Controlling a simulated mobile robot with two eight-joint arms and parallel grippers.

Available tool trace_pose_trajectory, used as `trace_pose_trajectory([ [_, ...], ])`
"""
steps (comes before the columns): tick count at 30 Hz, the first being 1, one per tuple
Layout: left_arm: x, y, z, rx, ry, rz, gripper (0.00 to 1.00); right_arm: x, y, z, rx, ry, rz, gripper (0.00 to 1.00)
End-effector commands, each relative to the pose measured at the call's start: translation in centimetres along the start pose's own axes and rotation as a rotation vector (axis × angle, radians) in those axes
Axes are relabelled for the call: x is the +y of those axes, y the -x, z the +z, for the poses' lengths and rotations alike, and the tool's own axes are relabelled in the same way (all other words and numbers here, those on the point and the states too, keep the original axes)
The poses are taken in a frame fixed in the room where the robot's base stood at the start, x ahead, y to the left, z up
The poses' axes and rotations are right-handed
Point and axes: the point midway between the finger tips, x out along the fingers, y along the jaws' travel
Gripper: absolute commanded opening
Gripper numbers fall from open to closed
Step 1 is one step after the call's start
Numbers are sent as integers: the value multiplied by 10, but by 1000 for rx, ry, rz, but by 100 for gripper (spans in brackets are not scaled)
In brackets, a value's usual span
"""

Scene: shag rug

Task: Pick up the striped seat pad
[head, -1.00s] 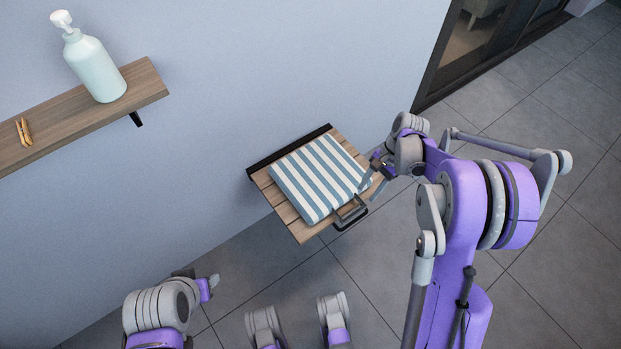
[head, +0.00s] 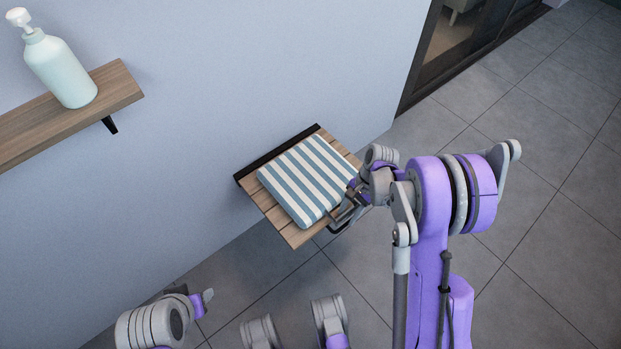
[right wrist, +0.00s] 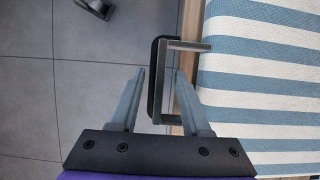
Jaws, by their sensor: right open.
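The blue-and-white striped seat pad (head: 300,178) lies flat on a slatted wooden wall seat (head: 268,211). My right gripper (head: 345,208) is at the pad's right front side, by the seat's dark handle (head: 337,228). In the right wrist view the right gripper (right wrist: 161,74) is open and empty. The pad (right wrist: 265,72) fills the right side there, beyond the right finger. The handle (right wrist: 156,85) shows between the fingers; whether they touch it I cannot tell. My left gripper (head: 207,302) is low at the left, away from the seat; its jaws are unclear.
A wooden wall shelf (head: 118,88) with a pale pump bottle (head: 62,72) is at upper left. The seat is fixed against the blue-grey wall (head: 220,70). Grey tiled floor (head: 540,240) is clear at right. A dark-framed glass door (head: 440,55) stands at the back.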

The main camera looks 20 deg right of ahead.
Motion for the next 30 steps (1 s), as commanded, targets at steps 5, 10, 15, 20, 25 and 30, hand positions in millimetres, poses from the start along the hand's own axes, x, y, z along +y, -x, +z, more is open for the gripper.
trace_pose_trajectory([
  [5, 0, 0, 0, 0, 0, 0, 50, 0, -1, 0, 0, 0, 0, 48],
  [10, 0, 0, 0, 0, 0, 0, 50, 0, 0, 0, 0, 0, 0, 26],
  [15, 0, 0, 0, 0, 0, 0, 50, 0, 0, 0, 0, 0, 0, 0],
  [20, 0, 0, 0, 0, 0, 0, 50, 0, 0, 0, 0, 0, 0, 0],
  [25, 0, 0, 0, 0, 0, 0, 50, 0, 0, 0, 0, 0, 0, 0],
  [30, 0, 0, 0, 0, 0, 0, 50, 0, 0, 0, 0, 0, 0, 0],
])
